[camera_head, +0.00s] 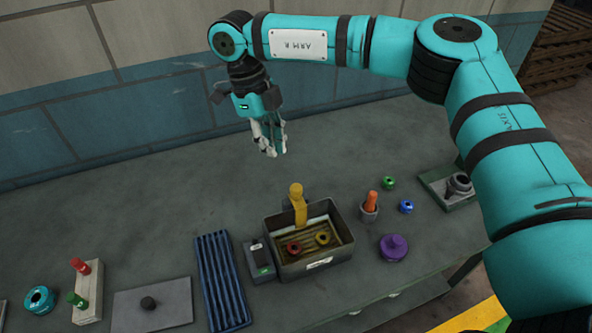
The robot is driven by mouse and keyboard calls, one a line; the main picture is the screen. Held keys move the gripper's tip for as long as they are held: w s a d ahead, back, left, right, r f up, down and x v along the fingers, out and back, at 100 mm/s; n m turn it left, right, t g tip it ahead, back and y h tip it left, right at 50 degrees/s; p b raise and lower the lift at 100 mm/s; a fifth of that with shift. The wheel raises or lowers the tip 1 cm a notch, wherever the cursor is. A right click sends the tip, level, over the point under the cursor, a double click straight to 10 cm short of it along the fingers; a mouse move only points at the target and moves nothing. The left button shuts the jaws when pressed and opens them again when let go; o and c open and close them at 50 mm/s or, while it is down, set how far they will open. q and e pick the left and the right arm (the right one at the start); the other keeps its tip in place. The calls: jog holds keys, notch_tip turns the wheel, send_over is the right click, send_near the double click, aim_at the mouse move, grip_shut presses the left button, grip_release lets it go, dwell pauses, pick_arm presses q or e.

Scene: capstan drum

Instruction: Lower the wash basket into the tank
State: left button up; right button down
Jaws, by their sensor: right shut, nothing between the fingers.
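The tank (338,257) is a grey open box with a white label, on the bench at the centre. The wash basket shows inside its rim as a ribbed brownish floor (300,262); how deep it sits I cannot tell. A yellow upright handle (298,203) rises at the tank's back wall. A red ring (293,248) and a yellow ring (323,238) lie inside. My right gripper (271,152) is shut and empty, pointing down above the bench behind the tank, apart from the handle. My left gripper is not in view.
A small grey box (260,262) and a blue ribbed rack (221,280) stand left of the tank. An orange-handled tool in a cup (369,205), a purple knob (394,248) and small green and blue rings stand right. The bench behind is clear up to the wall.

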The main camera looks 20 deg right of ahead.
jog(key=v, duration=0.6)
dwell(0.4)
